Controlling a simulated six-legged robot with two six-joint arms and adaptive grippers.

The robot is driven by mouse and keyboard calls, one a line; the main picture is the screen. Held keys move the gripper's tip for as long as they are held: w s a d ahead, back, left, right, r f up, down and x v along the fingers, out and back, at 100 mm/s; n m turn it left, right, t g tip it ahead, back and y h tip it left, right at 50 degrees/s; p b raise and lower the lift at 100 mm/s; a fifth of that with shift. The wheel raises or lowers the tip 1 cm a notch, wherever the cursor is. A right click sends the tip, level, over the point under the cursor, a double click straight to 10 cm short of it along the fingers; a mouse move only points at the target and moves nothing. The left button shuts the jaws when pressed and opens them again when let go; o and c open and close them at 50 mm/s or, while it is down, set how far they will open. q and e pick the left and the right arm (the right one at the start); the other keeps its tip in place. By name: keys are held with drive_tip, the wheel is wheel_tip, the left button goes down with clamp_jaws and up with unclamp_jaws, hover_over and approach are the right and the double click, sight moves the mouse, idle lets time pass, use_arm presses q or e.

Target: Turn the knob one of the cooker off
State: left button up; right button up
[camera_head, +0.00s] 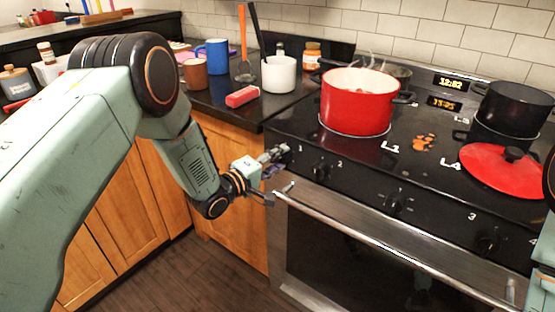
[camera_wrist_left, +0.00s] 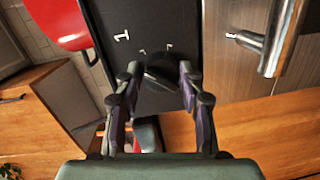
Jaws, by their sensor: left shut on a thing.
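The cooker (camera_head: 430,250) has a black front panel with several dark knobs. In the left wrist view, knob one (camera_wrist_left: 161,70) is a black knob beside a white "1" on the panel. My left gripper (camera_head: 276,161) reaches the panel's left end in the head view and hides most of that knob. In the left wrist view, the two fingers of my left gripper (camera_wrist_left: 160,78) stand on either side of the knob, shut on it. My right gripper cannot be made out in the head view; only part of that arm shows at the right edge.
The oven handle (camera_head: 390,245) juts out below the knobs. Another knob (camera_head: 320,171) is just right of my gripper. A steaming red pot (camera_head: 358,100), a red lid (camera_head: 495,172) and a black pot (camera_head: 515,105) are on the cooktop. A counter (camera_head: 215,103) with mugs lies left.

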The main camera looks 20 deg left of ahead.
use_arm(q)
drive_tip(key=n, duration=0.4)
drive_tip(key=shift+a+h, duration=0.1)
drive_tip(key=shift+h, duration=0.2)
drive_tip(key=shift+n+t+b, duration=0.3)
drive_tip(key=shift+n+b, duration=0.2)
drive_tip(key=shift+n, duration=1.5)
drive_tip(key=o, duration=1.2)
drive_tip(key=shift+c, duration=0.2)
drive_tip(key=v, duration=1.2)
